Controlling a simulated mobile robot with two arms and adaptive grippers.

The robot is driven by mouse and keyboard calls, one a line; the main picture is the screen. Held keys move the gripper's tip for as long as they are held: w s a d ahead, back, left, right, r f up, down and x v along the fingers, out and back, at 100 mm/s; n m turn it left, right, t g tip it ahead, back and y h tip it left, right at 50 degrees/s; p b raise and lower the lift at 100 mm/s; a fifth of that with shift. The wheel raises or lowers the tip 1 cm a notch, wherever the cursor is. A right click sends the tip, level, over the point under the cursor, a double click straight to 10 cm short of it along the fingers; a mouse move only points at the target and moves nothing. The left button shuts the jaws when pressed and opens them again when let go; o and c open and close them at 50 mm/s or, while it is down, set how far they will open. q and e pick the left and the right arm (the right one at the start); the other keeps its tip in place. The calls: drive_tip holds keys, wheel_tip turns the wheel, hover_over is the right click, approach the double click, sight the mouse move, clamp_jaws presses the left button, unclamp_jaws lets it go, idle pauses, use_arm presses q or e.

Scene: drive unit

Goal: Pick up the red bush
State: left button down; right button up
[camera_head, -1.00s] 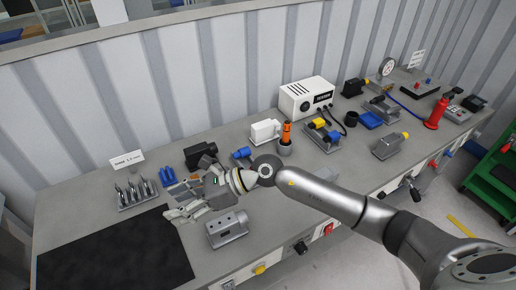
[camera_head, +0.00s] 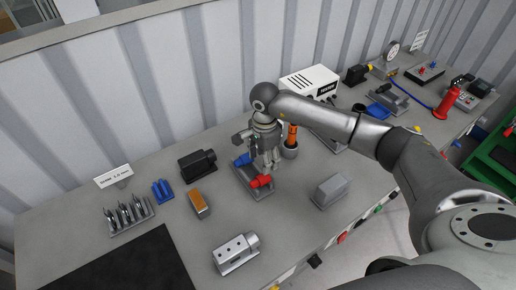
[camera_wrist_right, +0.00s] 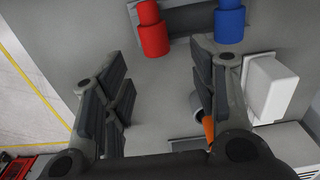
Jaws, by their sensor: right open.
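The red bush (camera_head: 261,181) lies at the right front of a grey holder on the bench, with a blue bush (camera_head: 242,160) behind it. In the right wrist view the red bush (camera_wrist_right: 152,32) is at the top, beyond the open fingers, with the blue bush (camera_wrist_right: 229,22) to its right. My right gripper (camera_head: 267,160) points down just behind the red bush in the head view. Its fingers (camera_wrist_right: 160,75) are spread with nothing between them. I cannot tell its exact height above the bench. My left gripper is not in view.
An orange-handled tool (camera_head: 292,133) stands in a grey cup close right of the gripper. A white tester box (camera_head: 308,82) is behind. An orange-topped block (camera_head: 199,203), a black device (camera_head: 197,164) and a grey metal block (camera_head: 236,254) stand left and front.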

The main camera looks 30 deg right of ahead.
sight(264, 177)
drive_tip(key=shift+s+f+b, duration=0.4)
drive_tip(key=shift+s+f, duration=0.05)
drive_tip(key=shift+s, duration=0.05)
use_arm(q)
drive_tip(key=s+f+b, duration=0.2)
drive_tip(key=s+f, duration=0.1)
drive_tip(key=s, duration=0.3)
use_arm(e)
wheel_tip(264, 177, down, 3)
drive_tip(key=shift+r, duration=0.1)
wheel_tip(264, 177, down, 3)
drive_tip(key=shift+w+f+b, duration=0.1)
drive_tip(key=shift+w+b, duration=0.05)
drive_tip(key=shift+b, duration=0.75)
wheel_tip(264, 177, down, 2)
drive_tip(key=shift+b, duration=1.1)
drive_tip(key=shift+c, duration=2.8)
drive_tip(key=c, duration=0.6)
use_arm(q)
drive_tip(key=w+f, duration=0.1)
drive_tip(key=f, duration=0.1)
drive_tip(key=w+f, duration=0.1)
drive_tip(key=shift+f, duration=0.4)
